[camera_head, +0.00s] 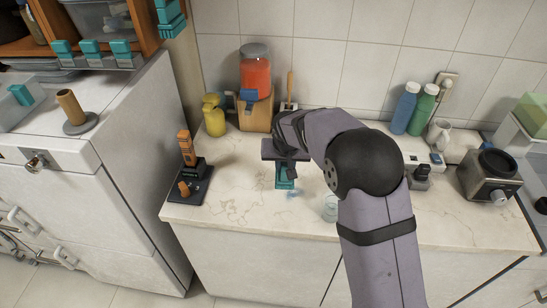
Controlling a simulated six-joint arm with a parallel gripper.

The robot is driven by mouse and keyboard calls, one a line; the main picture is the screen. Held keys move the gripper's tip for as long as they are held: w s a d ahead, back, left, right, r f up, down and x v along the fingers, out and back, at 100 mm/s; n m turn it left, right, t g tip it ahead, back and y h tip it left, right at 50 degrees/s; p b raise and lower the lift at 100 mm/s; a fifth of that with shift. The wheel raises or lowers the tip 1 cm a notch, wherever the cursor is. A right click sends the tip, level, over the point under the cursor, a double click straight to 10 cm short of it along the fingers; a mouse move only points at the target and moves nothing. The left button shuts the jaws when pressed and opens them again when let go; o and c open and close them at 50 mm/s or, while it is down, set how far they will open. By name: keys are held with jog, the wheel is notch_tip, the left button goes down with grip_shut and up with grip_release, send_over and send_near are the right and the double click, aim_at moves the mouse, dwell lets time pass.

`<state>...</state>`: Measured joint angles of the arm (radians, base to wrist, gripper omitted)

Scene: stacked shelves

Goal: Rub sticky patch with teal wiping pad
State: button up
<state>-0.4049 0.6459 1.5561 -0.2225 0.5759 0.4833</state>
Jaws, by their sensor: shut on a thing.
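My gripper (285,166) is over the marble counter, in front of the wooden block. It is shut on the teal wiping pad (285,182), which hangs below the jaws at or just above the counter top. The gripper body hides the pad's upper part. A faint bluish smear (293,194), which looks like the sticky patch, lies on the counter just in front and to the right of the pad. I cannot tell whether the pad touches the counter or the smear.
A clear glass (330,208) stands right of the pad near the counter's front edge, close to my arm. A black stand (187,186) is at left. Blue (404,108) and green (423,110) bottles stand behind right. The counter left of the pad is clear.

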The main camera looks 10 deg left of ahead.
aim_at(286, 178)
jog(key=shift+d+f, duration=0.1)
jog(key=shift+d, duration=0.15)
jog(key=shift+f+b, duration=2.45)
jog(key=shift+f, duration=1.7)
jog(key=d+p, duration=0.1)
jog(key=d, duration=0.2)
jog(key=shift+d+r, duration=0.15)
jog(key=shift+d, duration=0.05)
grip_shut()
jog(key=shift+d+p, duration=0.8)
jog(key=shift+d, duration=1.05)
jog(key=shift+a+b, duration=0.35)
jog(key=shift+a, duration=0.05)
jog(key=shift+a+b, duration=0.95)
jog(key=shift+a, duration=2.15)
notch_tip(286, 178, up, 2)
jog(key=shift+w+a+r+p, duration=0.1)
jog(key=shift+a+r+p, duration=0.05)
jog(key=shift+p, duration=0.45)
jog(key=shift+r+p, duration=0.5)
jog(key=shift+r, duration=0.2)
jog(key=shift+r+p, duration=1.4)
jog(key=shift+r, duration=0.8)
